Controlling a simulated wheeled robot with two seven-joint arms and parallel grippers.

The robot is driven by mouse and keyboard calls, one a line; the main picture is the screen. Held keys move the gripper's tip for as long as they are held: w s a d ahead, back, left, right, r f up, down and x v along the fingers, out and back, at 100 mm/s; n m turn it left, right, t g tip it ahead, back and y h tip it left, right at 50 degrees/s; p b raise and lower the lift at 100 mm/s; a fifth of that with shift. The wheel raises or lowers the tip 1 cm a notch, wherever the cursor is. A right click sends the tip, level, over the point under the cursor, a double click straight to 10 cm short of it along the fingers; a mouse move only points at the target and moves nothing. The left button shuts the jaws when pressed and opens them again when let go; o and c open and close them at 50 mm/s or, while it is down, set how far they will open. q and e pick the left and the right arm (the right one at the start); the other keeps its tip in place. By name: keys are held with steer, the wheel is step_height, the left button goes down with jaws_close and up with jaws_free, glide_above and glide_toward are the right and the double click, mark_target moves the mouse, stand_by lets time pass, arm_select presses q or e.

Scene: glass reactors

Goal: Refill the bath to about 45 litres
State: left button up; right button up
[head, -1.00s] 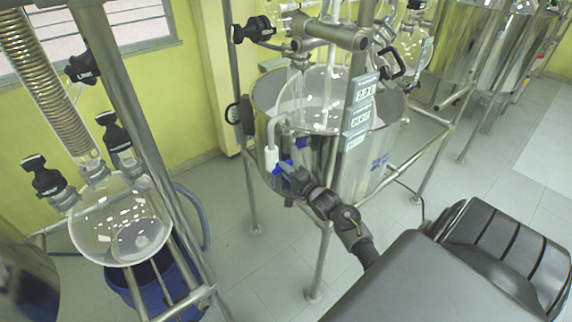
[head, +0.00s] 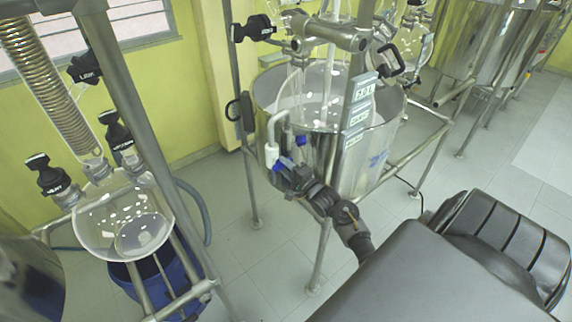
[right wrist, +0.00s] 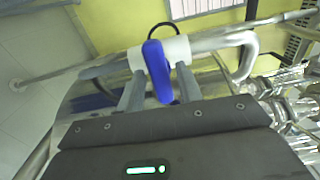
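The bath is an open steel vessel (head: 375,158) in a pipe frame, with glassware hanging into it. Small displays (head: 358,115) stand on the post in front of it; their digits are too small to read surely. A white pipe with a blue-handled valve is at its front left. My right gripper (head: 290,178) is at this valve. In the right wrist view, the blue lever (right wrist: 156,70) on the white valve body (right wrist: 178,50) stands between my two spread fingers (right wrist: 160,92), with a gap seen beside the right finger. My left gripper is out of view.
A round glass flask (head: 125,220) with black-handled valves stands in a pipe frame at left, over a blue bucket (head: 150,283). More steel vessels (head: 480,40) are at the back right. Tiled floor (head: 250,270) is clear between the frames.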

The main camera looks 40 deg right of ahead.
steer(key=shift+o, duration=0.3)
steer(key=shift+s+f, duration=0.15)
steer(key=shift+s, duration=0.25)
steer(key=s+b, duration=0.3)
steer(key=s, duration=0.7)
steer(key=shift+a, duration=0.1)
